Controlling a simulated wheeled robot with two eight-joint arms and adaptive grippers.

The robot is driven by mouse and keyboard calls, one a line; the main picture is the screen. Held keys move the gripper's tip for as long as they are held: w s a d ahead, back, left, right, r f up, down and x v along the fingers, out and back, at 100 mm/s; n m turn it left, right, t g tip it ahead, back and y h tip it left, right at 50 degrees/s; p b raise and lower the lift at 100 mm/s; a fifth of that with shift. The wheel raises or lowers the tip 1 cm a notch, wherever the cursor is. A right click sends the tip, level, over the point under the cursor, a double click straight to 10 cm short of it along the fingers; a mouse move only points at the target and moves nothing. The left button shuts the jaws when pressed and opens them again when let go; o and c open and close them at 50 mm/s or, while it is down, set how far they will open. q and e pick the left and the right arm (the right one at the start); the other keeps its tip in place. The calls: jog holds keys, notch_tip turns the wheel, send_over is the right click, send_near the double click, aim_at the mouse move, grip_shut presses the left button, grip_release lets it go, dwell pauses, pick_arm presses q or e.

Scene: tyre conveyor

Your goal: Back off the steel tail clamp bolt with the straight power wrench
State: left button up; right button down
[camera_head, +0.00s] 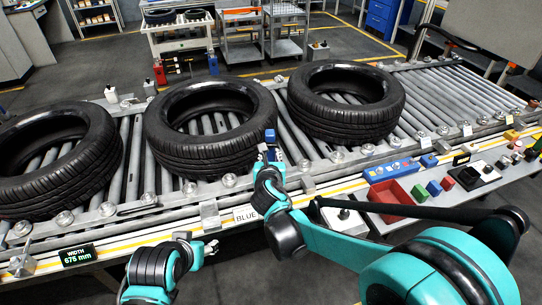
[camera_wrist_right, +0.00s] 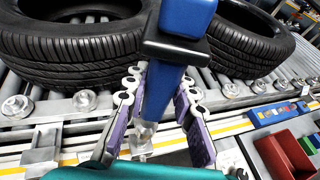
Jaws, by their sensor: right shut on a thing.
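My right gripper (camera_head: 271,160) is shut on a blue and black tool (camera_head: 270,136), seemingly the straight power wrench, at the near conveyor rail. In the right wrist view the wrench (camera_wrist_right: 165,85) stands nearly upright between the purple-padded fingers of the gripper (camera_wrist_right: 160,125). Its lower end points down at a small steel fitting (camera_wrist_right: 141,145) on the rail's near side. I cannot tell whether they touch, or whether this fitting is the tail clamp bolt. My left gripper (camera_head: 211,248) is low in front of the conveyor, and its finger opening is unclear.
Three black tyres, left (camera_head: 55,160), middle (camera_head: 205,125) and right (camera_head: 345,102), lie on the rollers. A red tray (camera_head: 391,201) and a blue box (camera_head: 391,169) sit on the near right ledge. A width display (camera_head: 76,255) and a steel clamp (camera_head: 22,262) are at left.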

jog(key=shift+f, duration=0.1)
jog(key=shift+f+b, duration=2.65)
jog(key=shift+f, duration=0.3)
jog(key=shift+f+b, duration=1.1)
jog(key=shift+f, duration=0.15)
jog(key=shift+s, duration=0.25)
jog(key=shift+r, duration=0.2)
dwell(1.0)
jog(key=shift+r, duration=0.1)
jog(key=shift+w+r+p, duration=0.15)
jog(key=shift+r+p, duration=0.2)
jog(key=shift+r, duration=0.05)
jog(key=shift+r+p, duration=2.4)
jog(key=shift+r, duration=0.75)
